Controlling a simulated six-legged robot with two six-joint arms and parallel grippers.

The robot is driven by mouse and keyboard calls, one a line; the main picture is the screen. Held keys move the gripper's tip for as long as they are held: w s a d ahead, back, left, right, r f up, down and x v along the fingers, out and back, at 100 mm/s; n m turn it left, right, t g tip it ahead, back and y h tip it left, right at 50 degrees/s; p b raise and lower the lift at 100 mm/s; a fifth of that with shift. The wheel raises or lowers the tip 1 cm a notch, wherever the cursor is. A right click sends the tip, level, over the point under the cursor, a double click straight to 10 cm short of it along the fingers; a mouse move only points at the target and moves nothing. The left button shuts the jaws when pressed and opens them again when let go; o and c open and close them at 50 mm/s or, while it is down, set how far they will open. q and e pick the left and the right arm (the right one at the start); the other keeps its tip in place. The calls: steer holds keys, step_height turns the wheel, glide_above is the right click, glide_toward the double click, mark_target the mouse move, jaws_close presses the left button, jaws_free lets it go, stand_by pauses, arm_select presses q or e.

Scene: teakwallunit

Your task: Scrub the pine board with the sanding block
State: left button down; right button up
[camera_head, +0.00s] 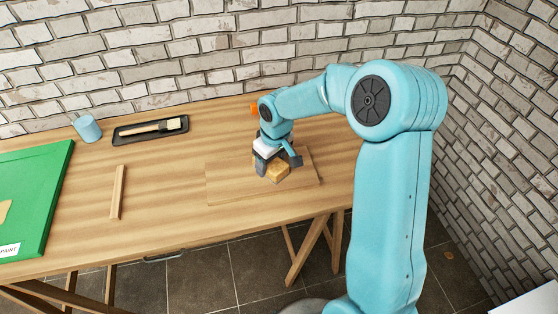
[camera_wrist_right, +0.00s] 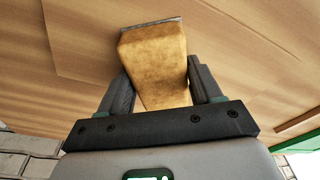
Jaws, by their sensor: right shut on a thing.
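The pine board (camera_head: 228,185) is a flat, pale rectangle lying on the table's right part. The sanding block (camera_head: 279,172) is a yellow-tan block between the fingers of my right gripper (camera_head: 277,165), over the board. In the right wrist view, the block (camera_wrist_right: 157,65) sits between the two dark fingers of the gripper (camera_wrist_right: 160,85), with a grey layer along its far edge. I cannot tell whether its underside touches the board. My left gripper does not show in either view.
The wooden table (camera_head: 160,215) has a green panel (camera_head: 38,190) on its left, a wooden strip (camera_head: 118,192), a blue cup (camera_head: 87,128) and a black tray (camera_head: 125,135) with a brush (camera_head: 158,127). An orange object (camera_head: 254,108) stands behind my right wrist. A brick wall borders the back.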

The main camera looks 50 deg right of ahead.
mark_target(238, 174)
steer(key=shift+w+a+f, duration=0.15)
steer(key=shift+w+a, duration=0.35)
steer(key=shift+a, duration=0.35)
steer(key=shift+w+a+f, duration=0.15)
steer(key=shift+w+a, duration=0.3)
steer(key=shift+a, duration=0.35)
steer(key=shift+c, duration=0.5)
steer(key=shift+w+a+r+b, duration=0.15)
steer(key=shift+w+a, duration=0.65)
steer(key=shift+a, duration=0.25)
steer(key=shift+w+a+r+b, duration=0.1)
steer(key=shift+w+a+b, duration=0.05)
steer(key=shift+w+a, duration=0.8)
steer(key=shift+s+a, duration=0.1)
steer(key=shift+s, duration=0.05)
steer(key=shift+r+p, duration=2.2)
steer(key=shift+r, duration=0.9)
step_height(238, 174, up, 3)
steer(key=shift+p, duration=1.05)
